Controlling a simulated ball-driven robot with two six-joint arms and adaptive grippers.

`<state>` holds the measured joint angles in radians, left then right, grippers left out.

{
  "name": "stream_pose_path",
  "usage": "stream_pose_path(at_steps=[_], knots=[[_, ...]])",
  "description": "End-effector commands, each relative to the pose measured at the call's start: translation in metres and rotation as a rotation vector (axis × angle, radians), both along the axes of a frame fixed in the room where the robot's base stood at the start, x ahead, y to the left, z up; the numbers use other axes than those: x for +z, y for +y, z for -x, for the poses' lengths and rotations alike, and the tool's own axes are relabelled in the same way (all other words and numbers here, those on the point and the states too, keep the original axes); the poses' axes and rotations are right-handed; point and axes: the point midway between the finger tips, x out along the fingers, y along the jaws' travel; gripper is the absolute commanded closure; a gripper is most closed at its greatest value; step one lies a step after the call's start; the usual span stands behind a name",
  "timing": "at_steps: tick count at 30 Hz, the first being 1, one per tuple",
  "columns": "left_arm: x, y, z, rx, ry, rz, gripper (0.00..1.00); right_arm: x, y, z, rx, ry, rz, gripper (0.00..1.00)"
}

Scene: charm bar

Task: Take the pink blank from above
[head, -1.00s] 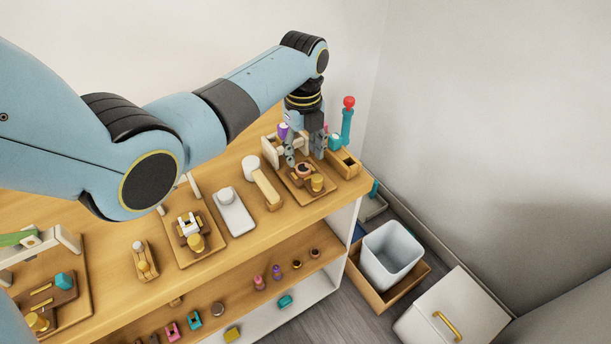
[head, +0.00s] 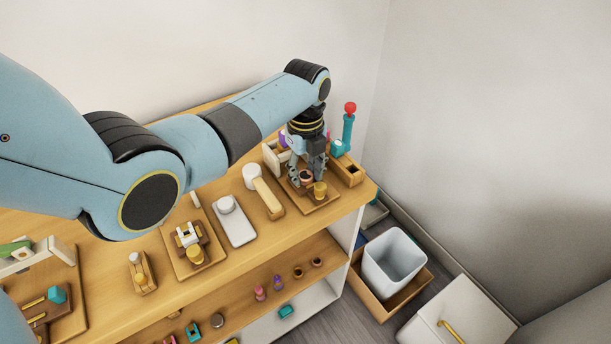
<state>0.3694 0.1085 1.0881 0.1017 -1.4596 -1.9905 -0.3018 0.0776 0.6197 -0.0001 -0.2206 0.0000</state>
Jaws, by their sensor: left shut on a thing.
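My left gripper (head: 307,174) points down over the brown fixture tray (head: 327,204) at the right end of the bench. Its fingers stand either side of a small round seat on the tray. The gripper is shut on a small piece there, which I take to be the pink blank; the fingers and the seat's dark rim mostly hide it, and its colour is hard to tell. A gold knob (head: 320,189) stands just in front of the fingers. My right gripper is not in view.
A teal lever with a red ball (head: 350,108) rises right of the gripper. A cream upright (head: 271,158) and a cream-handled tool (head: 268,197) are to its left. A pale bin (head: 392,263) stands on the floor.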

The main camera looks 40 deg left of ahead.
Motion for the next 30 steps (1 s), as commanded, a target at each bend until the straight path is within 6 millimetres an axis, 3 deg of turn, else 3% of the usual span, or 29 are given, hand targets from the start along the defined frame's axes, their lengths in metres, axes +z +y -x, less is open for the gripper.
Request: stream_pose_path(at_steps=[23, 30], knots=[[0.044, 0.000, 0.000, 0.000, -0.001, 0.000, 0.90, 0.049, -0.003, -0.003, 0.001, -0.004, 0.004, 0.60], [0.058, 0.000, 0.000, 0.000, -0.002, 0.000, 0.90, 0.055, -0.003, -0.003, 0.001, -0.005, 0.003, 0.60]])
